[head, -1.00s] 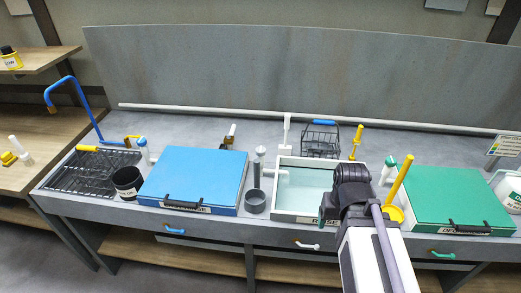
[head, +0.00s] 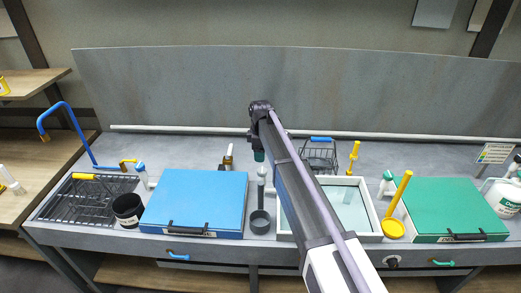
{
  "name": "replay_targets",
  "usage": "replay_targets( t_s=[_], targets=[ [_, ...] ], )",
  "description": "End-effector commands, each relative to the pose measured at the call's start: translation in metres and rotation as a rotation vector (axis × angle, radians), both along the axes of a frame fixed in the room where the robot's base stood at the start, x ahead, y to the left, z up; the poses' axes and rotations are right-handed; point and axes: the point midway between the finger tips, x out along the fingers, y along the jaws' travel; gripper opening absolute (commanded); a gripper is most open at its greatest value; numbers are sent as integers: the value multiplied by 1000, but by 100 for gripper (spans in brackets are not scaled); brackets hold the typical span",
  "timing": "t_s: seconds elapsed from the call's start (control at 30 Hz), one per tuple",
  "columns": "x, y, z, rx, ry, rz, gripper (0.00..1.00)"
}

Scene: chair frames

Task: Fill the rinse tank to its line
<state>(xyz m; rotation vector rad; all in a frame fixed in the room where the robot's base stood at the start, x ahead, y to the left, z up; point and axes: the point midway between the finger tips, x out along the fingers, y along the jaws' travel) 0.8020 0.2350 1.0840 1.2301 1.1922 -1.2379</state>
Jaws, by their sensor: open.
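The rinse tank (head: 371,236) is a white-rimmed basin in the middle of the grey bench, with pale, clear water in it. My arm crosses its left part and hides its label and white tap. I cannot make out a fill line or the exact water level. My gripper (head: 259,155) is open, with dark teal tips, and appears left of the tank.
A blue lid (head: 195,200) lies left and a green lid (head: 458,205) right of the tank. A wire basket (head: 319,157) stands behind it. A yellow-handled tool (head: 398,195) stands at its right. A black rack (head: 85,198) and blue tap (head: 70,115) are far left.

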Motion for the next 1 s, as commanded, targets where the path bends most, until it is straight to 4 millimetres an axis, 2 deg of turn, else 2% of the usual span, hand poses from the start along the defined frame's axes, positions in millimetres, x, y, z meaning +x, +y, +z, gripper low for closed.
replay_targets(
  t_s=[0.1, 0.27, 0.9, 0.93, 1.0],
  targets=[
    [-3, -2, 0, 0, 0, 60, 64],
    [-3, -2, -7, 0, 0, 58, 64],
    [-4, -3, -102, 0, 0, 54, 64],
    [-4, -3, -92, 0, 0, 54, 61],
    [-4, -3, -90, 0, 0, 54, 54]
  ],
)
